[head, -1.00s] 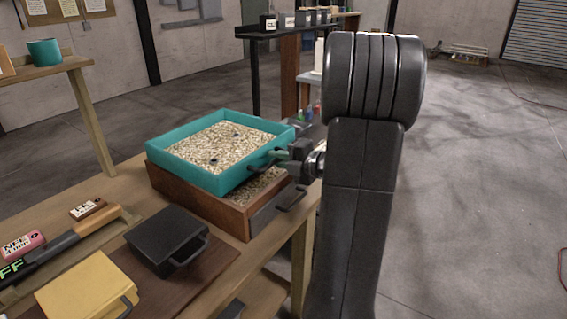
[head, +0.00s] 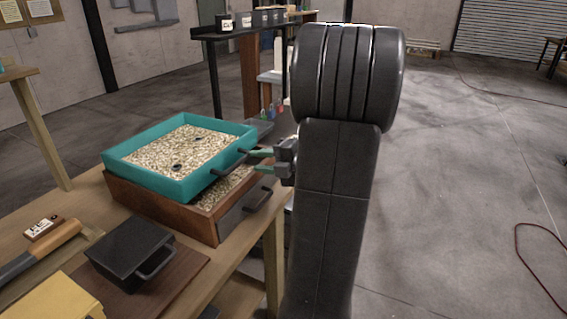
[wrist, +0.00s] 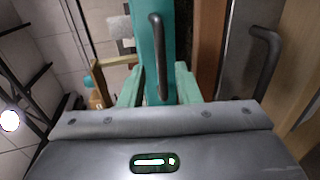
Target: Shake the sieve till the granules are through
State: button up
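The teal sieve (head: 150,181) is full of pale granules (head: 178,148) with a few dark lumps on top. It sits over a brown wooden box (head: 160,208), shifted so that a strip of granules shows in the box at the right. The sieve's dark handle (head: 229,163) faces my gripper (head: 264,160). My gripper is open, its two green fingers apart just off the handle in the head view. In the wrist view, the handle (wrist: 157,50) lies between the spread fingers of my gripper (wrist: 159,88), with gaps on both sides.
The box has its own dark handle (head: 258,201), also in the wrist view (wrist: 267,48). A black lidded container (head: 130,254), a yellow one (head: 52,300) and a brush-like tool (head: 40,255) lie on the wooden bench (head: 245,262). The floor at the right is open.

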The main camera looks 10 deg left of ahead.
jog(key=v, duration=0.7)
dwell(0.9)
